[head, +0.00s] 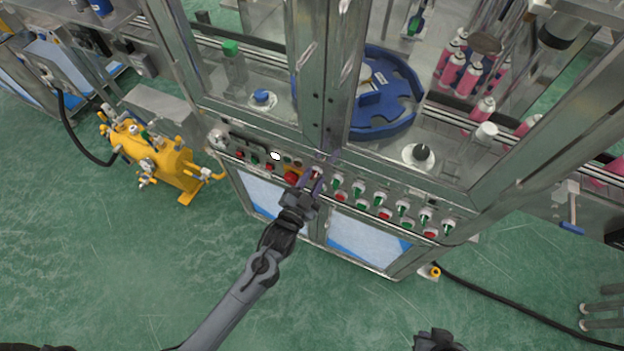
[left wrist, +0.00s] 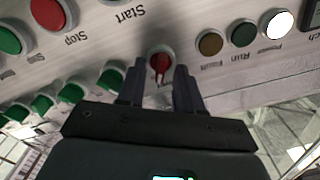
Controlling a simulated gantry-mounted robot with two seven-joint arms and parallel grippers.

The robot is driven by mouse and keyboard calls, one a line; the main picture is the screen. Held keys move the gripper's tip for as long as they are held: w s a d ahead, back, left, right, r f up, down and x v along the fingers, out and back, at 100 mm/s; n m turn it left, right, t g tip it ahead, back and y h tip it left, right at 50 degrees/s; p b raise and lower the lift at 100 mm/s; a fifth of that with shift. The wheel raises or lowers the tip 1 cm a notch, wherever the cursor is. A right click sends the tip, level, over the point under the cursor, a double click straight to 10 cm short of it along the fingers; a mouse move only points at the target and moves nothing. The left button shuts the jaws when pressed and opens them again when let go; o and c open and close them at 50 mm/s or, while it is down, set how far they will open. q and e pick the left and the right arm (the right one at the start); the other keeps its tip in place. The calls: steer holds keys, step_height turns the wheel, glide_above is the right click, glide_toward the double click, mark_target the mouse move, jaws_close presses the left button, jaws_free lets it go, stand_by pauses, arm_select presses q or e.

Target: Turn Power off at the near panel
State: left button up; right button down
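The near panel (head: 335,195) is a row of buttons and switches along the front of the metal machine. A red rotary knob (left wrist: 160,64) shows in the left wrist view, with a label partly hidden by my fingers. My left gripper (left wrist: 160,82) is open, one finger on each side of the knob's narrow handle, with gaps visible. In the head view my left gripper (head: 315,178) is at the panel and partly covers the knob. A white lamp (left wrist: 280,23) is lit; it also shows in the head view (head: 275,156). My right gripper (head: 436,341) is only partly visible at the bottom edge.
A red mushroom button (head: 291,178) is close left of my left gripper. Several green switches and red buttons line the panel to its right. A yellow tank (head: 150,155) stands at left. A black cable (head: 510,300) lies on the green floor at right.

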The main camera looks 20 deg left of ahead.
arm_select(q)
jaws_close()
steer(key=shift+r+n+p, duration=0.2)
steer(key=shift+n+p, duration=0.4)
steer(key=shift+n, duration=0.2)
steer(key=n+p, duration=0.2)
steer(key=n, duration=0.1)
steer(key=shift+a+n, duration=0.15)
steer(key=shift+n, duration=0.15)
steer(key=n+p, duration=0.2)
steer(key=n, duration=0.2)
steer(key=shift+a+n, duration=0.15)
steer(key=shift+n, duration=0.25)
steer(key=shift+f+n+p, duration=0.1)
steer(key=shift+n+p, duration=0.25)
steer(key=shift+n, duration=0.65)
jaws_free()
